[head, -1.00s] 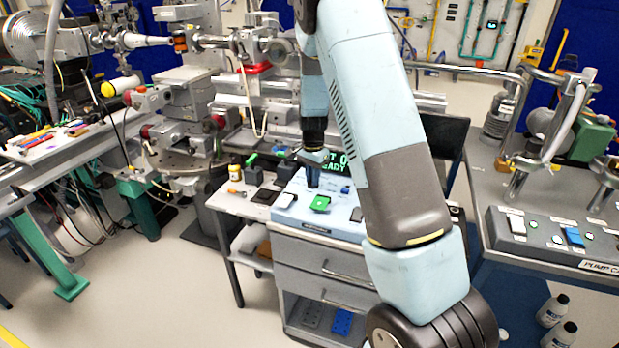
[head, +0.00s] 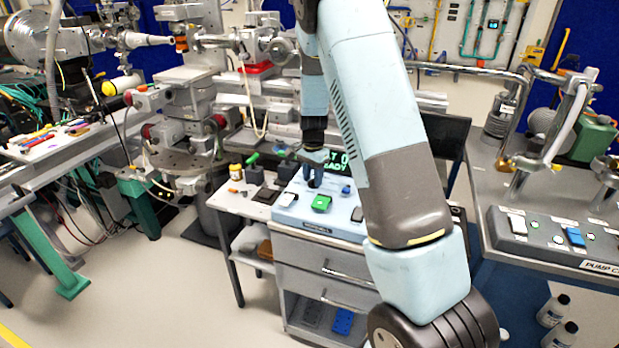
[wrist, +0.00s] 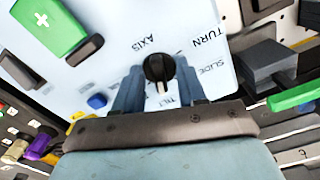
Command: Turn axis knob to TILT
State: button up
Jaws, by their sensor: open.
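The axis knob (wrist: 158,68) is a black round knob on a pale panel (wrist: 95,25), seen in the wrist view. Its pale pointer mark is on the lower side, facing the printed TILT label (wrist: 172,100). The SLIDE and TURN labels lie to the right and upper right of the knob. My gripper (wrist: 160,66) is open, with one finger on each side of the knob; I cannot tell whether either touches it.
A blue button (wrist: 97,101) is near the left finger. Dark blocks (wrist: 268,62) stand beside the panel.

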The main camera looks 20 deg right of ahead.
aim_at(313, 180)
notch_tip(313, 180, up, 14)
jog(key=shift+f, duration=0.2)
dwell(0.4)
jog(key=s+r+n+t+y, duration=0.1)
jog(key=s+r+n+t, duration=0.35)
jog(key=s+r, duration=1.2)
jog(key=s+n+t+h, duration=0.1)
jog(key=s+n, duration=0.5)
jog(key=s, duration=1.4)
jog(key=shift+s+a+n, duration=0.2)
jog(key=shift+a+n, duration=0.05)
jog(key=shift+n, duration=0.1)
